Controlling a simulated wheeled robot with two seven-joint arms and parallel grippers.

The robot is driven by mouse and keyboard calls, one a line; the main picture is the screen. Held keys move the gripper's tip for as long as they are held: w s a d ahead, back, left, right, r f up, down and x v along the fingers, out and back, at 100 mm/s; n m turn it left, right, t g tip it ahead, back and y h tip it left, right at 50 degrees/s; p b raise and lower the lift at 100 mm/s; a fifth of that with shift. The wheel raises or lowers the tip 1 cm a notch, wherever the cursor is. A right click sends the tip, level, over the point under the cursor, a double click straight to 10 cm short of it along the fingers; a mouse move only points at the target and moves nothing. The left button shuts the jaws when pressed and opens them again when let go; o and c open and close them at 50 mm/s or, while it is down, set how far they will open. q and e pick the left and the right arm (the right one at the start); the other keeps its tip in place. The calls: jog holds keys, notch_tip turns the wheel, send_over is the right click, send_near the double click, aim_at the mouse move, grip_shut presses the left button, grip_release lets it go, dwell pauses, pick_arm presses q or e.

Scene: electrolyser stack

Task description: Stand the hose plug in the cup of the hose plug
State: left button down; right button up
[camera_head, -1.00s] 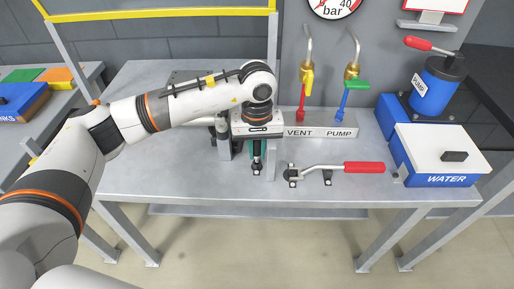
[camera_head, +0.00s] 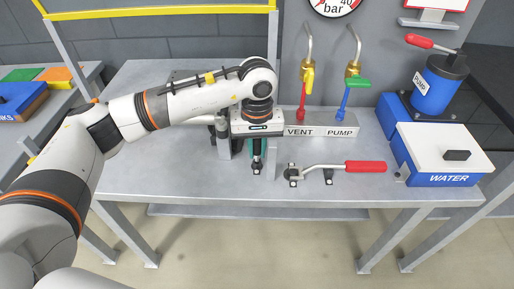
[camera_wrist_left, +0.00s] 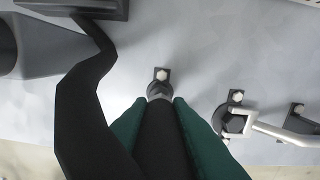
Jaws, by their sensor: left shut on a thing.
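My left gripper (camera_head: 258,152) points down over the middle of the bench. In the left wrist view, its green finger pads (camera_wrist_left: 160,118) are shut on a dark round piece with a grey tip, the hose plug (camera_wrist_left: 159,90). The plug is largely hidden by the fingers, and its lower end is hard to make out. Just beyond its tip is a small black bracket with a bright bolt (camera_wrist_left: 161,75), which also shows in the head view (camera_head: 256,169). I cannot make out the plug's cup. My right gripper is not in view.
A toggle clamp with a red handle (camera_head: 365,166) lies right of the gripper. The VENT/PUMP block (camera_head: 320,131) stands behind it. A blue WATER box (camera_head: 440,160) and blue pump (camera_head: 437,85) are at the right. The front left bench top (camera_head: 150,165) is clear.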

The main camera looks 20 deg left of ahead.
pick_arm(q)
jog(key=shift+f, duration=0.25)
dwell(0.3)
jog(key=shift+s+a+f+b, duration=0.15)
jog(key=shift+f+b, duration=0.3)
jog(key=shift+b, duration=0.2)
jog(key=shift+f, duration=0.1)
jog(key=shift+a+r, duration=0.15)
jog(key=shift+r, duration=0.15)
jog(key=shift+r, duration=0.2)
